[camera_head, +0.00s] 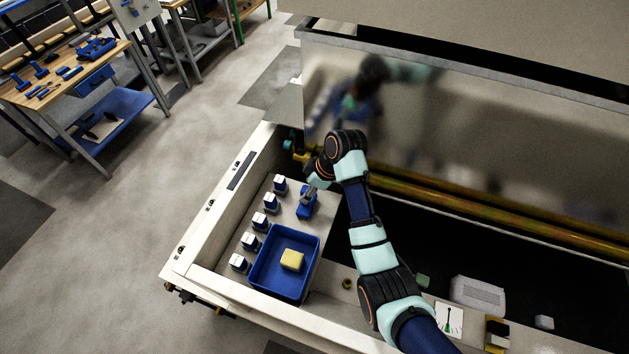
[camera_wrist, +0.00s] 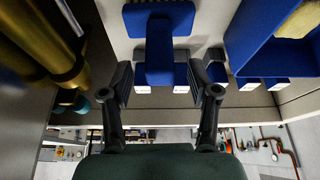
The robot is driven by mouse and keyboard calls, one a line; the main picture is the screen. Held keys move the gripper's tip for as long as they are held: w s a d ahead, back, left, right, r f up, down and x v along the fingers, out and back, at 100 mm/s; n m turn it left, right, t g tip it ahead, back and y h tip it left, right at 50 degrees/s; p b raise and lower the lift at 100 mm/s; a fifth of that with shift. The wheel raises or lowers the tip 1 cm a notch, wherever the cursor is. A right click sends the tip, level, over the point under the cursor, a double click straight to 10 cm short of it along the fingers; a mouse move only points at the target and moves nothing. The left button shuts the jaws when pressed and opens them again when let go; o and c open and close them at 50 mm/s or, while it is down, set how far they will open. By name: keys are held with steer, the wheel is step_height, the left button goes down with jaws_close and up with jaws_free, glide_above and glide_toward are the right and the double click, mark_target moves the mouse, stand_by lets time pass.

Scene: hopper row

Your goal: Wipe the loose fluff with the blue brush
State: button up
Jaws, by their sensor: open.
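The blue brush (camera_head: 304,211) stands on the pale shelf to the right of the row of small blue-and-white blocks. In the wrist view the brush (camera_wrist: 160,50) shows a wide blue part with a narrower blue part extending between my fingers. My gripper (camera_wrist: 160,82) is open, with one finger on each side of that narrower part and a visible gap on both sides. In the head view my gripper (camera_head: 311,190) is just above the brush and partly covers it. I cannot make out any loose fluff for certain.
A blue tray (camera_head: 256,283) holding a yellow block (camera_head: 292,260) is in front of the brush. Several blue-and-white blocks (camera_head: 261,220) line the shelf's left. A dark trough with a pale bale (camera_head: 478,295) lies right. A shiny metal panel (camera_head: 450,130) rises behind.

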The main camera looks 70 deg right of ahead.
steer(key=shift+x, duration=1.1)
jaws_close()
steer(key=c, duration=0.7)
jaws_free()
jaws_close()
step_height(320, 180, up, 6)
steer(key=p, duration=0.6)
steer(key=shift+r, duration=0.15)
